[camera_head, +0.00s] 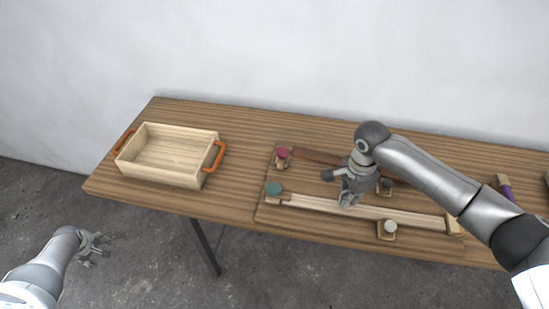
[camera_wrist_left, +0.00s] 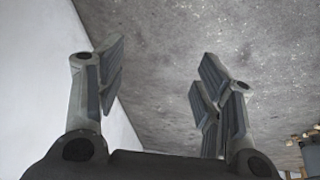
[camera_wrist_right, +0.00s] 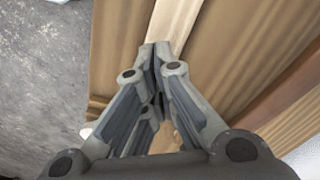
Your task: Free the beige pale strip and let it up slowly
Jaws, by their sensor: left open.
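The beige pale strip (camera_head: 410,216) lies along the front of a flat board on the table. Its left end is by a teal-knobbed block (camera_head: 273,189), its right end by a wooden block (camera_head: 454,224). A white-knobbed block (camera_head: 388,229) stands at its front edge. My right gripper (camera_head: 347,201) is shut, fingertips down at the strip's middle; in the right wrist view its closed tips (camera_wrist_right: 157,48) overlap the strip (camera_wrist_right: 176,20). I cannot tell whether they press on it. My left gripper (camera_head: 99,244) is open and empty, off the table at the lower left.
A dark brown strip (camera_head: 318,156) lies behind, with a red-knobbed block (camera_head: 283,154) at its left; my right arm hides part of it. A wooden crate (camera_head: 165,172) with orange handles stands on the left. A purple-handled thing (camera_head: 504,184) lies right. Bare tabletop (camera_head: 238,185) separates crate and board.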

